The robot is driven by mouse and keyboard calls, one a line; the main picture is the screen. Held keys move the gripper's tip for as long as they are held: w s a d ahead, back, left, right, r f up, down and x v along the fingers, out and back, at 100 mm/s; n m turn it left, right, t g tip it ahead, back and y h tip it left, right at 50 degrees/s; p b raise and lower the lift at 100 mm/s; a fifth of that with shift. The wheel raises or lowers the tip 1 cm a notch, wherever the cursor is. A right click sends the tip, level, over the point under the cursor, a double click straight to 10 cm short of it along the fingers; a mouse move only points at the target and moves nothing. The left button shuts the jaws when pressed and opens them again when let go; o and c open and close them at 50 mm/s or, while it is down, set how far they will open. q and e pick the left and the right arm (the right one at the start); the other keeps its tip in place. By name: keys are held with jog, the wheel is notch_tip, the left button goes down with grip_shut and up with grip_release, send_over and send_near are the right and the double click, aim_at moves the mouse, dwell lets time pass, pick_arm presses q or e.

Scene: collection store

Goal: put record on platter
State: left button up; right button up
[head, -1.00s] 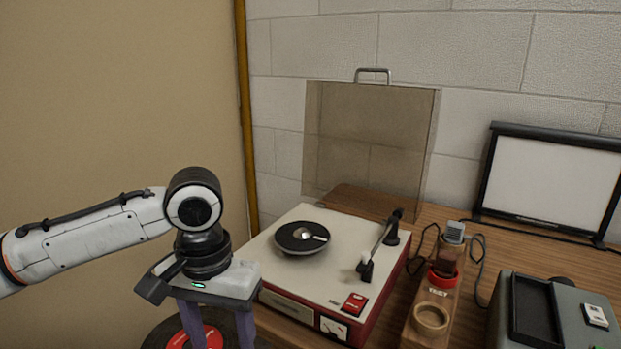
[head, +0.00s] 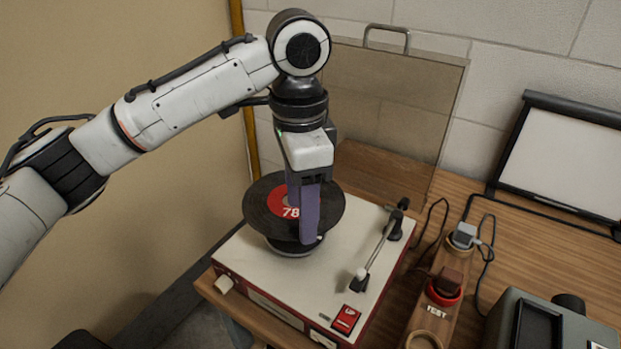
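The record (head: 263,208) is a black disc with a red label reading 78. In the head view it is over the left part of the record player (head: 335,265), above the small dark platter (head: 290,247), whose front edge shows below it. A gap seems to show between them. My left gripper (head: 305,235) points down with its purple fingers at the record, one crossing its front side. It appears shut on the record; the far finger is mostly hidden. The tonearm (head: 378,250) lies to the right, clear of the record. My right gripper is not in view.
The player's clear lid (head: 395,120) stands upright behind it. Right of the player are a wooden block (head: 437,305) with fittings and cables, a grey device (head: 545,325) and a framed white screen (head: 565,155). A wall is behind.

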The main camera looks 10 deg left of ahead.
pick_arm(q)
jog(key=shift+s+f, duration=0.15)
jog(key=shift+f, duration=0.75)
notch_tip(320, 180, down, 2)
jog(key=shift+f+b, duration=0.25)
jog(key=shift+b, duration=0.45)
jog(key=shift+f+b, duration=0.7)
jog(key=shift+b, duration=0.1)
jog(key=shift+p, duration=0.9)
jog(key=shift+r+p, duration=0.1)
jog(key=shift+p, duration=0.45)
